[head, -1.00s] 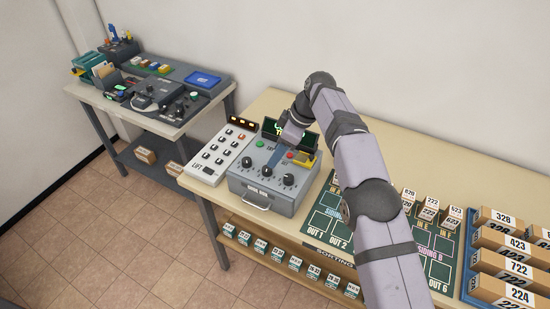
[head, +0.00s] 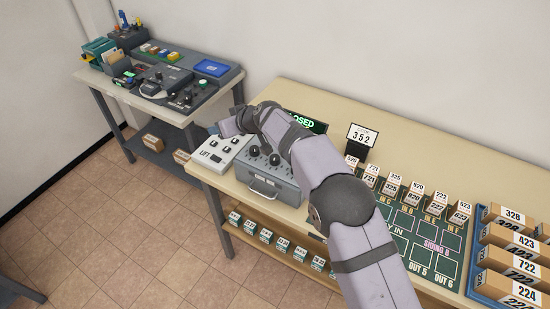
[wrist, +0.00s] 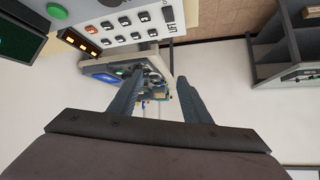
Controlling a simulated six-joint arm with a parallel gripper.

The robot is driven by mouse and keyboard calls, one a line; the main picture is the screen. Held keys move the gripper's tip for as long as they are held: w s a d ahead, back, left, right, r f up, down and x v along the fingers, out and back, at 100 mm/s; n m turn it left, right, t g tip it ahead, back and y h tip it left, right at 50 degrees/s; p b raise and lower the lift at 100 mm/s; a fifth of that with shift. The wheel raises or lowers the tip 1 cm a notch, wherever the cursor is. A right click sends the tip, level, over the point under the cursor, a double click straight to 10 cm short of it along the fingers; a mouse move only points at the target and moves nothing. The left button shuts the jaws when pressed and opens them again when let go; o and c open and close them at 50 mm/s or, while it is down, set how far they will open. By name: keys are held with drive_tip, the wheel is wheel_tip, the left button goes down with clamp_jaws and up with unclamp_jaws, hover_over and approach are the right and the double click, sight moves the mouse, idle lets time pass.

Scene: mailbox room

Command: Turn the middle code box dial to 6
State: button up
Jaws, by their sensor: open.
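The code box (head: 272,187) is a grey metal case with a front handle, on the bench in the head view. Its left dial (head: 253,151) and middle dial (head: 275,159) show as black knobs. The right dial is hidden behind my arm, and the dial readings are too small to make out. My gripper (head: 214,129) is left of the code box, above the far part of the white LIFT panel (head: 212,155), apart from the dials. In the wrist view its fingers (wrist: 159,76) are spread with nothing between them; no dial shows there.
A sorting board (head: 425,230) with small numbered blocks and a blue tray of boxes lie right. A side desk (head: 170,100) with equipment stands left.

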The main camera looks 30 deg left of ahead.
drive_tip(key=s+a+m+t, duration=0.2)
drive_tip(key=a+m+t, duration=0.1)
drive_tip(key=m, duration=0.1)
drive_tip(key=m+t+h+b, duration=0.7)
drive_tip(key=m+t+b, duration=0.1)
drive_tip(key=t, duration=0.3)
approach(273, 161)
drive_tip(key=w, duration=0.1)
drive_tip(key=w+a+f, duration=0.1)
drive_tip(key=w, duration=0.1)
drive_tip(key=w+a, duration=0.1)
drive_tip(key=shift+w+f, duration=0.15)
drive_tip(key=shift+f, duration=0.1)
drive_tip(key=shift+d+n+t, duration=0.3)
drive_tip(key=shift+d+t, duration=0.2)
drive_tip(key=shift+d+r, duration=0.1)
drive_tip(key=shift+r, duration=0.05)
drive_tip(key=shift+w+a+p, duration=0.2)
drive_tip(key=shift+w+p, duration=0.15)
drive_tip(key=shift+w, duration=0.8)
drive_tip(key=shift+w+a+p, duration=0.2)
drive_tip(key=shift+w+p, duration=0.15)
drive_tip(key=shift+w, duration=0.85)
drive_tip(key=shift+w+a+p, duration=0.2)
drive_tip(key=shift+w+p, duration=0.15)
drive_tip(key=shift+w, duration=0.8)
drive_tip(key=c, duration=1)
